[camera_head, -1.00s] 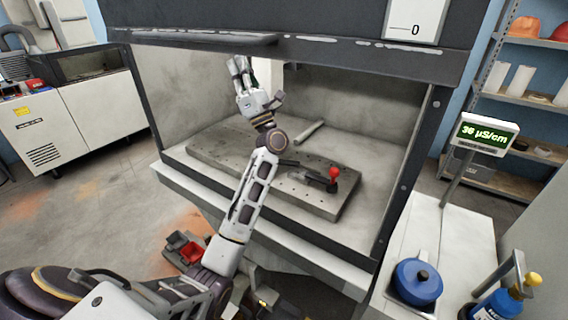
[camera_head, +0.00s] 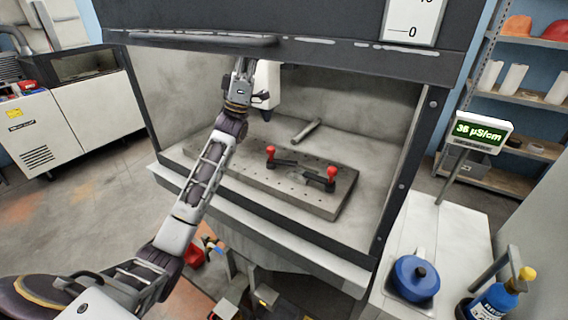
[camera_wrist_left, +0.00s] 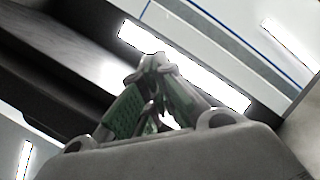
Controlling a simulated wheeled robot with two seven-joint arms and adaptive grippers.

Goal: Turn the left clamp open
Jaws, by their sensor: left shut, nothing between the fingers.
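The left clamp has a red knob (camera_head: 271,152) and a dark lever lying low along the grey drilled plate (camera_head: 240,176). The right clamp has a red knob (camera_head: 332,173) and a similar dark lever, closer to the plate's front right. In the left wrist view my left gripper (camera_wrist_left: 157,66) points at the bright ceiling light, fingertips together and empty. My right gripper is not in view.
A white fixture (camera_head: 267,80) hangs close beside my left gripper. A grey rod (camera_head: 306,131) lies behind the clamps. The cabinet's dark upper front edge (camera_head: 300,42) is an obstacle above. A blue pot (camera_head: 413,278) stands outside at right.

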